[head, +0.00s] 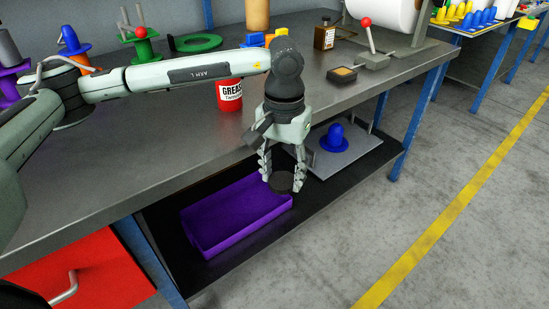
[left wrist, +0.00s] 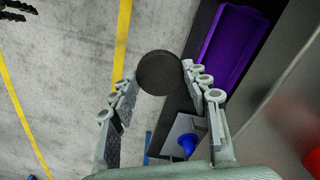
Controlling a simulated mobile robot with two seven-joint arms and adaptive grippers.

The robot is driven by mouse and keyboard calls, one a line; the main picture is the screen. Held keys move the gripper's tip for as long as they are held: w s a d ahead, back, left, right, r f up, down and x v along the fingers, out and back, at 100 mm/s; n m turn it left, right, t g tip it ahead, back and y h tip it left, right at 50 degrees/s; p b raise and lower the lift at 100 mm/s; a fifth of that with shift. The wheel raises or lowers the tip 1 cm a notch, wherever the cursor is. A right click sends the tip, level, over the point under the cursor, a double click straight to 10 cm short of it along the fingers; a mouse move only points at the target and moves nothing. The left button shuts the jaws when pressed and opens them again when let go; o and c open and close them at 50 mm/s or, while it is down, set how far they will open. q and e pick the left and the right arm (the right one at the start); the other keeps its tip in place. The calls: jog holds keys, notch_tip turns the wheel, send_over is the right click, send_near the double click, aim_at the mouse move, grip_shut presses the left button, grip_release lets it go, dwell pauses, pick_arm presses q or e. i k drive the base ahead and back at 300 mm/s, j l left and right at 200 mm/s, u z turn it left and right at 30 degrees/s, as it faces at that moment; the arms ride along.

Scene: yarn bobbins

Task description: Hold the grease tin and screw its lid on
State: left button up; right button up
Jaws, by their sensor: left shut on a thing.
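The red grease tin (head: 230,95), with a white label, stands upright on the grey workbench, partly behind my left arm. My left gripper (head: 283,180) hangs in front of the bench's front edge, to the right of the tin and lower than the bench top. It is shut on a dark round lid (head: 281,183), which also shows between the fingertips in the left wrist view (left wrist: 159,73). The tin's top is hidden by my arm. Dark finger-like parts at the top left of the left wrist view look like my right gripper (left wrist: 18,10); their state is unclear.
Below on the lower shelf are a purple tray (head: 215,245) and a grey plate with a blue bobbin (head: 334,138). A brown bottle (head: 325,35), a small tan-topped box (head: 342,74) and a red-knobbed lever (head: 366,23) are on the bench at right. The bench front is mostly clear.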

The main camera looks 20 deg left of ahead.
aim_at(229, 92)
jog(key=i+l, duration=0.25)
jog(key=l, duration=0.2)
jog(key=i+l, duration=0.3)
jog(key=l, duration=0.15)
jog(key=i+l, duration=0.25)
jog(key=l, duration=0.25)
jog(key=u, duration=2.1)
